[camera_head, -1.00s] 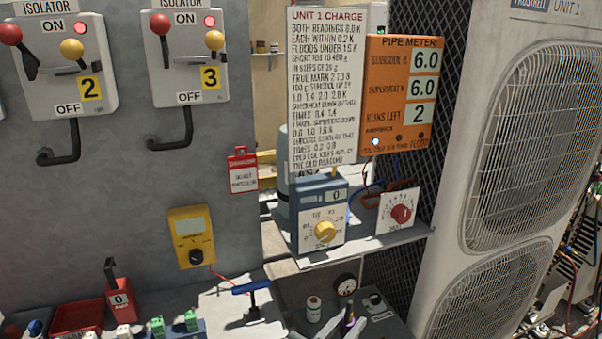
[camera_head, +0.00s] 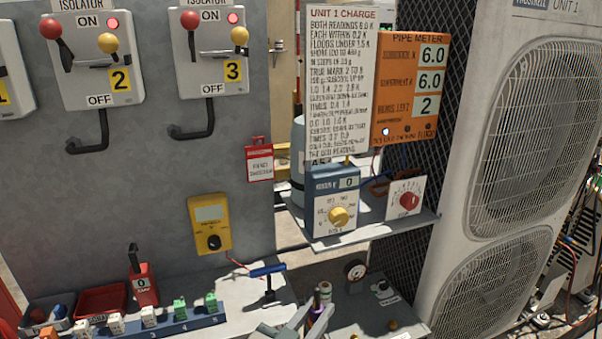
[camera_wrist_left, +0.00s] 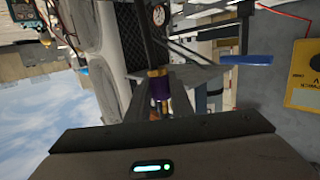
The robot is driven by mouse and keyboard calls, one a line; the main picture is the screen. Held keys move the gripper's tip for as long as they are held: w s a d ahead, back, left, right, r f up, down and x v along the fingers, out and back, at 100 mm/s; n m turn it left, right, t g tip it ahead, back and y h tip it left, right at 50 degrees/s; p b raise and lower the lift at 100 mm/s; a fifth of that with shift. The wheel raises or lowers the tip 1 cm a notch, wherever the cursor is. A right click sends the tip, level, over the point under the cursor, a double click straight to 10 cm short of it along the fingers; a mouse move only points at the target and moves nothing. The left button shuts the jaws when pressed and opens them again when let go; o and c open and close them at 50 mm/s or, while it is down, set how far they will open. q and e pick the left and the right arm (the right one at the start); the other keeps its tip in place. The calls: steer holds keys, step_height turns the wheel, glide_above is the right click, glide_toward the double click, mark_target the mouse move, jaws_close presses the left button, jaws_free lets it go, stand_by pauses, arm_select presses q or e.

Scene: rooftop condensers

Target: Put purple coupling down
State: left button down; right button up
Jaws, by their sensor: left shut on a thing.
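The purple coupling (camera_wrist_left: 160,88) sits between the two fingers of my left gripper (camera_wrist_left: 153,95) in the left wrist view, with a brass-coloured end showing. My left gripper is shut on it. In the head view my left gripper (camera_head: 308,318) is at the bottom edge, with a sliver of the purple coupling (camera_head: 321,325) between its grey fingers. What lies directly under the coupling is hidden. My right gripper is not in view.
A lower grey shelf (camera_head: 362,323) at right carries a round gauge (camera_head: 356,270) and brass fittings. A blue T-handle (camera_head: 267,270) stands on the bench to the left. A numbered blue rack (camera_head: 170,327) holds green and white pieces. A condenser (camera_head: 470,180) stands at right.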

arm_select(q)
steer(key=a+r+n+t+y, duration=0.1)
steer(key=a+n+y, duration=0.4)
steer(key=a, duration=1.8)
steer(key=r+y, duration=0.1)
steer(key=y, duration=0.2)
steer(key=shift+a+n+t, duration=0.25)
steer(key=shift+n+t, duration=0.05)
steer(key=shift+t, duration=0.1)
steer(key=shift+d, duration=0.1)
steer(key=d+m+g+h, duration=0.8)
steer(key=d+m+h, duration=0.4)
steer(key=d, duration=0.6)
steer(key=shift+s+r+m+g+h, duration=0.2)
steer(key=shift+r+m+g+h, duration=0.15)
steer(key=shift+h, duration=0.85)
